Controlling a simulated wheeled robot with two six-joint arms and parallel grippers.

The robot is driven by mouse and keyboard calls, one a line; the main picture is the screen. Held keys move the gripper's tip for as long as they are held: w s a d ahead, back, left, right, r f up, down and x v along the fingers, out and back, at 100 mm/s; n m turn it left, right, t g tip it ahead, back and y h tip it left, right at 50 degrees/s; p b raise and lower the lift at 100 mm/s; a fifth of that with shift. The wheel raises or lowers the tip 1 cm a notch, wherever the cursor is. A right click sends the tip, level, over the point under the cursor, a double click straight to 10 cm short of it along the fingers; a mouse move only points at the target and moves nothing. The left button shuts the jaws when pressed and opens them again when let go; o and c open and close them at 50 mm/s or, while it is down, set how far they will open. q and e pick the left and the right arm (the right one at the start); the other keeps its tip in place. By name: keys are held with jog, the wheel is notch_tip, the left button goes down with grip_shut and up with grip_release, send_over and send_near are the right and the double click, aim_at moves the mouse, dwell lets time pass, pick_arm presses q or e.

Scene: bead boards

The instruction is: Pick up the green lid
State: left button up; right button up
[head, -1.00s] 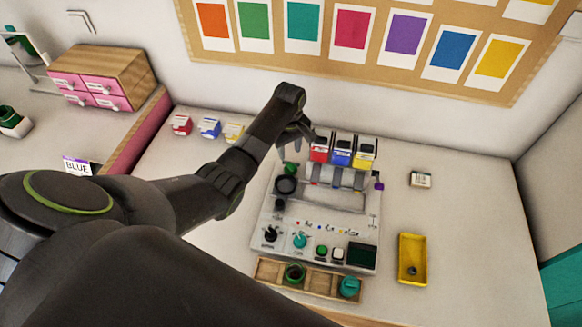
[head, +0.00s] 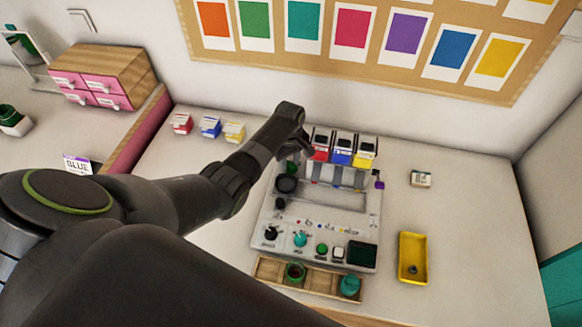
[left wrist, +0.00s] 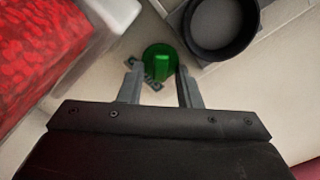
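The green lid (left wrist: 160,62), round with a raised grip bar, lies on the pale surface in the left wrist view. My left gripper (left wrist: 161,82) is open, with its two fingers apart. The lid shows between and just beyond the fingertips; I cannot tell whether they touch it. In the head view a small part of the green lid (head: 292,167) shows below my left gripper (head: 297,155), at the machine's upper left. My right gripper is not in view.
A dark round ring (left wrist: 222,27) stands right of the lid, and a red-filled container (left wrist: 50,50) is at the left. The machine (head: 330,222) has ink boxes behind it. A wooden tray (head: 322,283) and a yellow tray (head: 402,258) stand nearby.

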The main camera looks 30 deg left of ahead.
pick_arm(q)
grip_shut()
